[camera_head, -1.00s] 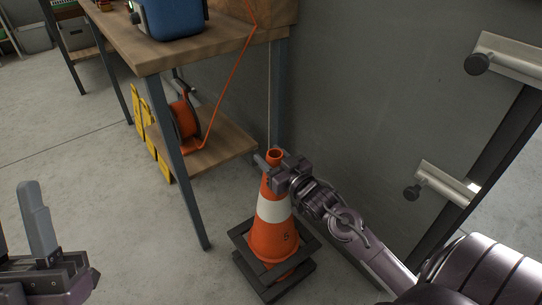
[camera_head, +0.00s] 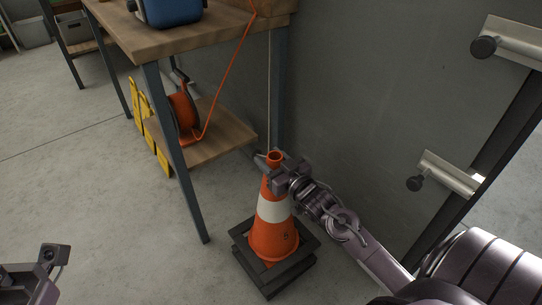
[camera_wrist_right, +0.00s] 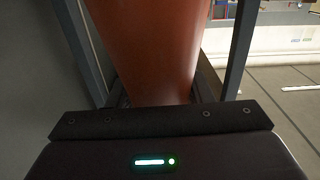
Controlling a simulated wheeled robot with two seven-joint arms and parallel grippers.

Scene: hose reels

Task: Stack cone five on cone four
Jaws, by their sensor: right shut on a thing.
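The lower base (camera_head: 270,291) appears to belong to cone four, whose body is hidden inside cone five. My right gripper (camera_head: 270,170) is shut on cone five near its top, just below the open tip. In the right wrist view the orange cone surface (camera_wrist_right: 155,45) fills the middle. My left gripper (camera_head: 42,268) shows only partly at the lower left; its jaws cannot be made out.
A wooden workbench (camera_head: 190,38) with a blue container (camera_head: 172,10) stands left of the cones. Its lower shelf (camera_head: 215,140) holds an orange hose reel (camera_head: 182,112). A grey wall (camera_head: 370,90) is behind. Clear floor (camera_head: 100,190) lies left.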

